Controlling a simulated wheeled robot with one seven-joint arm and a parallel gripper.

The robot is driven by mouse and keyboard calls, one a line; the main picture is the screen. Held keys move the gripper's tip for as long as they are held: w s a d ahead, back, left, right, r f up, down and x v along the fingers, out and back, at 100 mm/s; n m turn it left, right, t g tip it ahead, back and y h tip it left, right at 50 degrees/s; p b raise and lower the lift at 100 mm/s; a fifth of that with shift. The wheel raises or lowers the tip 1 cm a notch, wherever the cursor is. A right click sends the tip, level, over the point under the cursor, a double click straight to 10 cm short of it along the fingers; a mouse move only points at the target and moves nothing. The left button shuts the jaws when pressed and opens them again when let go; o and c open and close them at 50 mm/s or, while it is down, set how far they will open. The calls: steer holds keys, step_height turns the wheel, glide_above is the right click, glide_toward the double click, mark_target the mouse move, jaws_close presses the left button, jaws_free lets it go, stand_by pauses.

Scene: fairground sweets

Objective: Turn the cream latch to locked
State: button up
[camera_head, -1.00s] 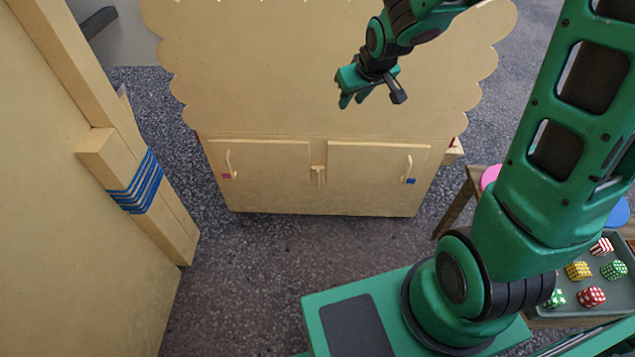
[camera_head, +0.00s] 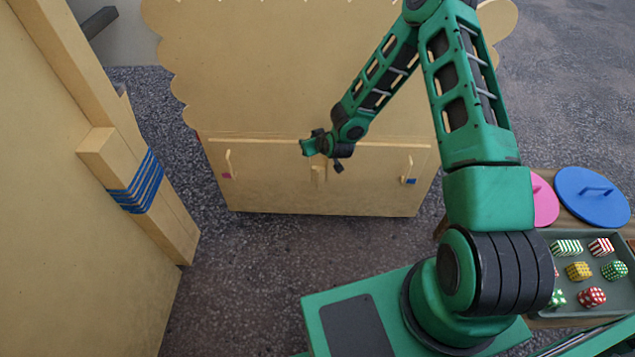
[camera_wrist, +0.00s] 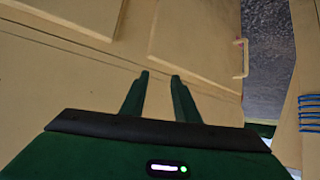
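The cream latch (camera_head: 318,174) is a small piece on the cream cabinet front, between the two doors, the left door (camera_head: 262,165) and the right door (camera_head: 365,170). Its exact turn is too small to make out. My gripper (camera_head: 306,147) is near the top edge of the doors, above and slightly left of the latch in the head view. In the wrist view my gripper (camera_wrist: 160,76) has its two green fingers apart with nothing between them. The latch cannot be made out in the wrist view.
Each door has a cream handle; the left one (camera_head: 229,163) also shows in the wrist view (camera_wrist: 243,58). A cream post with blue bands (camera_head: 137,182) stands at left. A tray (camera_head: 590,310) of sweets and round pink and blue lids (camera_head: 592,196) are at right. Floor before the cabinet is clear.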

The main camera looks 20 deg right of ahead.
step_height(320, 180, down, 11)
steer(key=s+a+m+t+h, duration=0.1)
steer(key=s+m+t+h, duration=0.1)
steer(key=m+h, duration=0.4)
glide_toward(318, 179)
steer(key=x, duration=0.8)
steer(key=shift+w+d, duration=0.1)
steer(key=shift+w, duration=0.05)
steer(key=shift+c, duration=0.7)
jaws_close()
